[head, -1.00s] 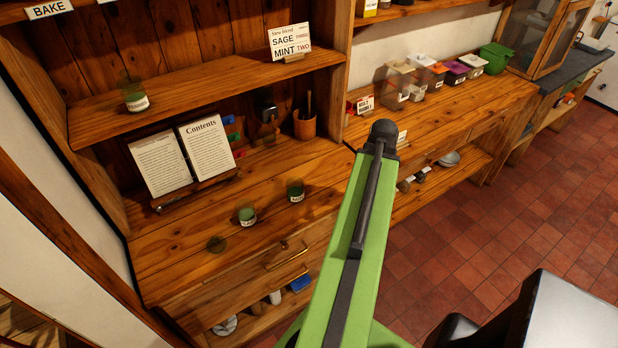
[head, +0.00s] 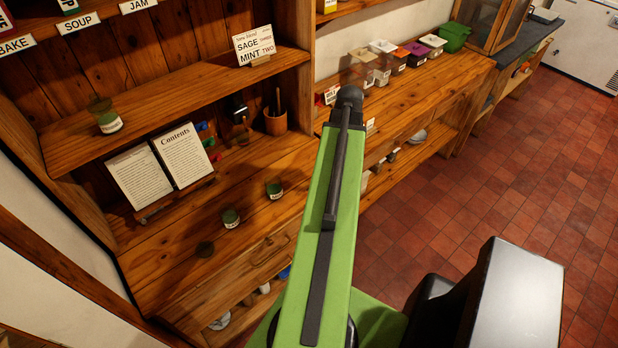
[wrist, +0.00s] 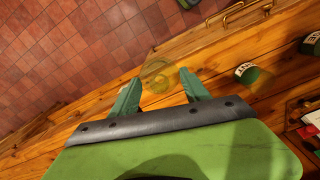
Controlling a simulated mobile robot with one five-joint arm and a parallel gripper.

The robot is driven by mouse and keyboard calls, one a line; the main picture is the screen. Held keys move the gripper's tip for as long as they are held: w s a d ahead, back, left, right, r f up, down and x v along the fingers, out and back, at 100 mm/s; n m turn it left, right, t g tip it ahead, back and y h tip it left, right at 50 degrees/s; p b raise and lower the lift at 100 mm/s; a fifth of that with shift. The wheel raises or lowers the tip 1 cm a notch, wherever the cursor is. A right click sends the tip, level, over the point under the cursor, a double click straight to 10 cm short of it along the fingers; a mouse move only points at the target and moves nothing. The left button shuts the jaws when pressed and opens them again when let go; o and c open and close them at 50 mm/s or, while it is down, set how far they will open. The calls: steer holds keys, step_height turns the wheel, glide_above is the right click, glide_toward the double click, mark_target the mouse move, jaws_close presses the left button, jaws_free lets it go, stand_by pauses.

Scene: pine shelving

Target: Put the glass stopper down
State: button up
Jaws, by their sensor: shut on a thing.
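The glass stopper (wrist: 158,76) is a clear, yellowish round piece in the wrist view, between the two green fingers of my gripper (wrist: 160,78). My gripper is shut on it. Behind it in that view are the wooden counter's front edge and the tiled floor. I cannot tell its height above the wood. In the head view, my green arm reaches toward the shelving and hides the gripper and stopper. Two small green jars with white labels stand on the counter, a left one (head: 231,217) and a right one (head: 274,190).
A jar (head: 109,121) is on the upper shelf. A wooden cup (head: 275,122) and several bins (head: 382,72) stand farther right. Bare counter (head: 165,255) shows at the front left.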

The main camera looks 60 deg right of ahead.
steer(key=w+f+b, duration=0.2)
steer(key=w, duration=0.1)
steer(key=w+a+f+b, duration=0.1)
steer(key=w+f+b, duration=0.1)
steer(key=w, duration=0.2)
steer(key=w+a+f+b, duration=0.1)
steer(key=w+f+b, duration=0.1)
steer(key=w+f, duration=0.1)
steer(key=shift+w+b, duration=0.3)
steer(key=shift+w, duration=0.35)
step_height(320, 180, down, 4)
steer(key=b, duration=0.4)
steer(key=shift+f, duration=0.25)
steer(key=shift+r, duration=0.25)
steer(key=shift+f, duration=0.2)
steer(key=o, duration=1.4)
steer(key=shift+c, duration=0.2)
steer(key=shift+r, duration=0.1)
